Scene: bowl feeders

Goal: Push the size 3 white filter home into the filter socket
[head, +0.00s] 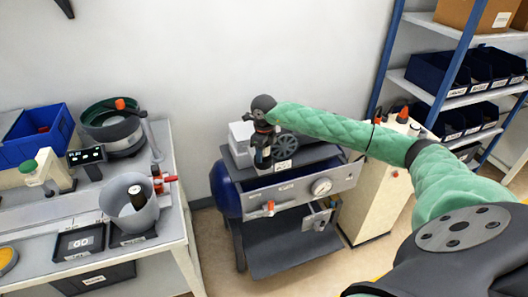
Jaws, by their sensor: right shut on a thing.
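My right gripper (263,151) points down over the top front of a blue compressor unit (229,190), its arm reaching in from the right. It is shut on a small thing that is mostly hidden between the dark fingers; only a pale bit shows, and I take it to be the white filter. The filter socket is hidden under or behind the gripper, so I cannot tell how deep the filter sits. My left gripper is out of view.
The compressor's grey front panel carries a round gauge (321,186) and an orange-handled valve (269,207). A black wheel (288,146) is close right of the gripper, a white box (239,139) close left. A bench with bowl feeders (129,201) stands left; a blue-framed shelf (445,88) right.

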